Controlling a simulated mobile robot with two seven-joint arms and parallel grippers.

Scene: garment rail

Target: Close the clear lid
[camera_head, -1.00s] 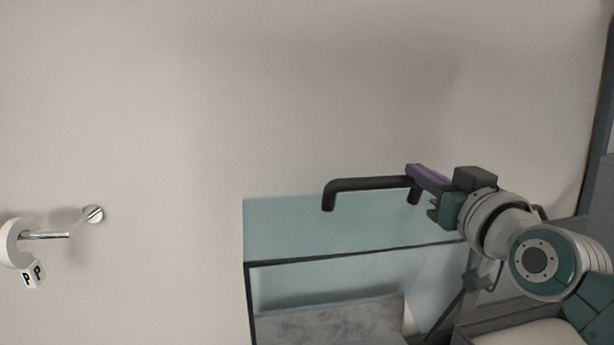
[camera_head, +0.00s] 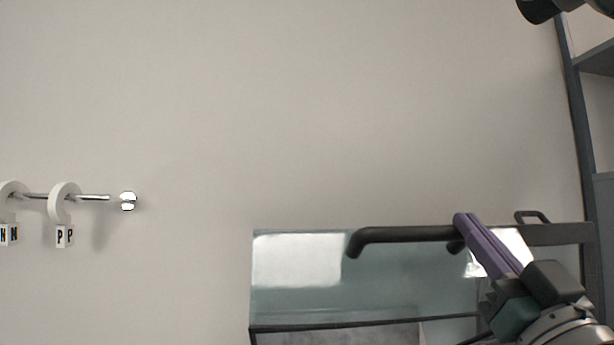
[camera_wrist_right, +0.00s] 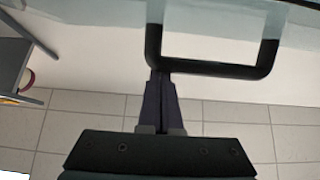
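The clear lid (camera_head: 380,275) is a bluish see-through panel low in the head view, with a black bar handle (camera_head: 400,234) along its upper part. Its exact tilt is hard to judge. In the wrist view the handle (camera_wrist_right: 215,69) stands out from the panel's edge. My right gripper (camera_head: 461,220) has purple fingers close together, with the tips at the handle's right part. In the wrist view the tips (camera_wrist_right: 160,75) meet a handle corner. The fingers look shut, but whether the bar is between them is unclear. My left gripper is not in view.
A dark frame edge (camera_head: 335,327) borders the panel's bottom. A chrome rail (camera_head: 92,197) with white tagged rings is on the wall at left. A grey shelf frame (camera_head: 582,130) stands at right. The wall between is bare. Tiled floor (camera_wrist_right: 85,115) shows below the handle.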

